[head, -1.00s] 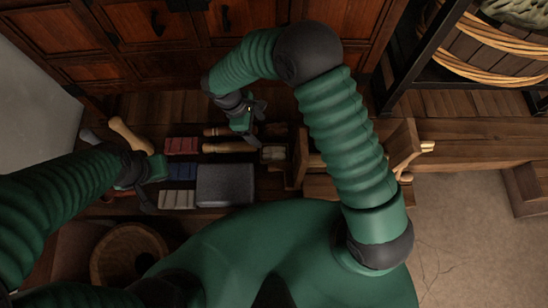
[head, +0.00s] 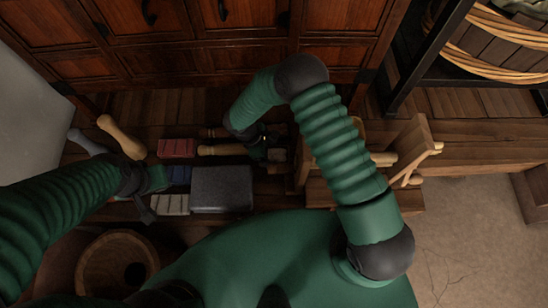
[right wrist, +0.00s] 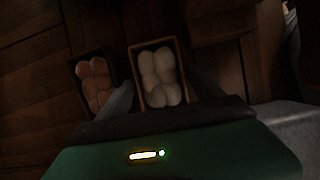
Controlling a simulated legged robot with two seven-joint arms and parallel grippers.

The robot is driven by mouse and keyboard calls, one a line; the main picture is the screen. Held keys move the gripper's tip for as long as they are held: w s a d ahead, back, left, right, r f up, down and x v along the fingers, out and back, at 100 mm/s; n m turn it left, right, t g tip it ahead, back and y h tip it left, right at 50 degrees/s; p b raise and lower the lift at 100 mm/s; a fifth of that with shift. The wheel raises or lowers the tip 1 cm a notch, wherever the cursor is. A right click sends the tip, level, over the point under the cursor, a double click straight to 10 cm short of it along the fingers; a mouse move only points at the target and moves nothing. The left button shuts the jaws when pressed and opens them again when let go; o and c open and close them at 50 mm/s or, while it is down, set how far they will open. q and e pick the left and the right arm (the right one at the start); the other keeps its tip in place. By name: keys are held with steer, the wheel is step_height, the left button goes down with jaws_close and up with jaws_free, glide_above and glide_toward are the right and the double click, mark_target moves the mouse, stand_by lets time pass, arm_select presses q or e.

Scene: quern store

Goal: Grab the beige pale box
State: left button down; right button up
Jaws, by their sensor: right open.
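A small open-topped box (right wrist: 143,76) with pale beige rounded lumps in it is at the centre of the right wrist view. My right gripper (head: 266,148) is open, with one finger on each side of the pale box's near part in the wrist view. I cannot tell whether the fingers touch it. In the head view the right arm and gripper partly cover this area. My left gripper (head: 147,207) is beside a row of pale blocks (head: 171,204); its jaw state is unclear.
A similar box with orange-brown lumps (right wrist: 96,86) stands just left of the pale one. Red blocks (head: 177,148), a dark grey slab (head: 222,189) and a wooden roller (head: 222,150) lie nearby. A wooden bowl (head: 117,262) is at the lower left. Drawers (head: 150,65) close off the back.

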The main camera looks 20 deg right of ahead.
steer(key=shift+d+f, duration=0.25)
steer(key=shift+f, duration=0.25)
steer(key=shift+f, duration=0.1)
steer(key=shift+c, duration=0.3)
steer(key=c, duration=1.1)
steer(key=shift+c, duration=0.2)
